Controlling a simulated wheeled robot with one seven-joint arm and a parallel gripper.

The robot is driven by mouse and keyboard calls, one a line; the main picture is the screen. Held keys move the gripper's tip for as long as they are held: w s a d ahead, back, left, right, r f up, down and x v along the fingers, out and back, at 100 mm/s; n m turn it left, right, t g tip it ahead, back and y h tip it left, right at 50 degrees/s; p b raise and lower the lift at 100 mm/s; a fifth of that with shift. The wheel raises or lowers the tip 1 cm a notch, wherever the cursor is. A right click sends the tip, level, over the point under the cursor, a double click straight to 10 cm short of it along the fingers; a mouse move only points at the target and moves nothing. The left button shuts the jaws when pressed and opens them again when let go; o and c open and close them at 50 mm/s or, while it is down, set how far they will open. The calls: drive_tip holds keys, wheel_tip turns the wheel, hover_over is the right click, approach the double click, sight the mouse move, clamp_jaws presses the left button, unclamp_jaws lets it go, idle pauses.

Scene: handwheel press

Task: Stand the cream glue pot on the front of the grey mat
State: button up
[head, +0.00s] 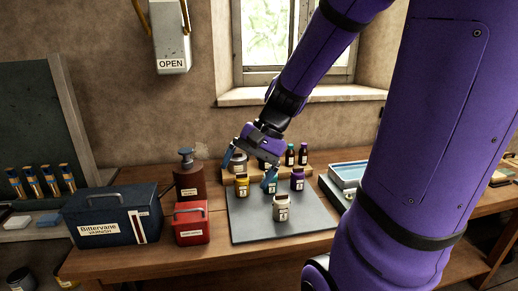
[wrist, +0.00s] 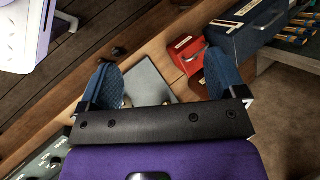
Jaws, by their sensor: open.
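The cream glue pot (head: 282,208) stands upright on the front part of the grey mat (head: 252,228), label facing me, with nothing gripping it. The mat also shows in the wrist view (wrist: 147,80). My gripper (head: 250,172) is open and empty, above the back of the mat, behind the cream pot and clear of it. Its two blue fingers are spread apart in the wrist view (wrist: 156,75), where the pots are mostly hidden behind the gripper body. A yellow pot (head: 242,186) and a purple pot (head: 297,180) stand further back on the mat.
A red box (head: 190,225), a blue Bittervane box (head: 108,217) and a brown pump bottle (head: 188,180) stand left of the mat. Small dark bottles (head: 303,154) stand on a wooden rack behind. A blue-and-white tray (head: 347,175) is at right. The bench's front strip is clear.

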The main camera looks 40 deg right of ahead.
drive_tip(key=s+a+r+n+t+h, duration=0.3)
drive_tip(key=s+a+r+n+h, duration=0.1)
drive_tip(key=s+r+n, duration=0.4)
drive_tip(key=shift+s+a+r+n+h, duration=0.15)
drive_tip(key=shift+s+r+n+h, duration=0.15)
drive_tip(key=shift+r+n+h, duration=0.45)
drive_tip(key=shift+f, duration=0.2)
